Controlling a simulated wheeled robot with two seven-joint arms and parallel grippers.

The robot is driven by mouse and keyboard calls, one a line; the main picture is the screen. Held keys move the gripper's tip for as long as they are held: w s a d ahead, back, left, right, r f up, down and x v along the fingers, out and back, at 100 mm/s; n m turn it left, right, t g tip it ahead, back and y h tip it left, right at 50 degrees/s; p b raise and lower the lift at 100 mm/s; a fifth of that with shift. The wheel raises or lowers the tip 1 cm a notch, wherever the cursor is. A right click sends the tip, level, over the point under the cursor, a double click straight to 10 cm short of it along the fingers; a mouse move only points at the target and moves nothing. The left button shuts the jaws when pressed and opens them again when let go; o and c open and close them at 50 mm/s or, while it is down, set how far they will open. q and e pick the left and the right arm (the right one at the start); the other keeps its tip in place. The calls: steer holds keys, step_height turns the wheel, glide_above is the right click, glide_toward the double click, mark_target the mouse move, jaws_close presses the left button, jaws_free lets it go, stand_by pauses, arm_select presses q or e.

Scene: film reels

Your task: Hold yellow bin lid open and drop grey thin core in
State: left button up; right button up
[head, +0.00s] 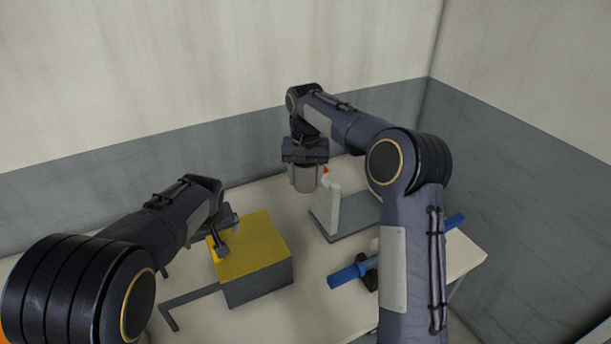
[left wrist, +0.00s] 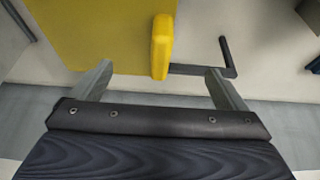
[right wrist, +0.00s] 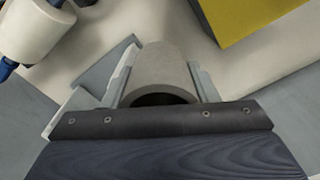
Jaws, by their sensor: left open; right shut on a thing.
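The bin (head: 262,285) is a grey box on the table with a flat yellow lid (head: 262,245), which lies shut on top. The lid has a raised yellow edge grip (left wrist: 162,45) on its left side. My left gripper (head: 220,248) is open at that side; in the left wrist view its fingers (left wrist: 165,85) stand apart on either side of the grip, not closed on it. My right gripper (head: 305,165) is shut on the grey core (right wrist: 165,75), a hollow cylinder, and holds it upright behind and right of the bin. The bin's inside is hidden.
A dark bent bar (head: 190,294) sticks out left from the bin. A grey stand with a pale upright (head: 330,200) is near the held core. A blue rod (head: 348,275) on a black support lies right of the bin, partly behind my right arm. Walls close the back and right.

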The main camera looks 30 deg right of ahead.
mark_target(212, 240)
arm_select(q)
steer(key=shift+x, duration=2.5)
jaws_close()
steer(key=shift+a, duration=0.1)
steer(key=a, duration=1.4)
arm_select(e)
steer(key=shift+a+f, duration=1.3)
steer(key=shift+a, duration=1.35)
steer(key=shift+a+f, duration=1.35)
steer(key=shift+a, duration=1.3)
steer(key=shift+a+f, duration=1.3)
steer(key=shift+a, duration=1.35)
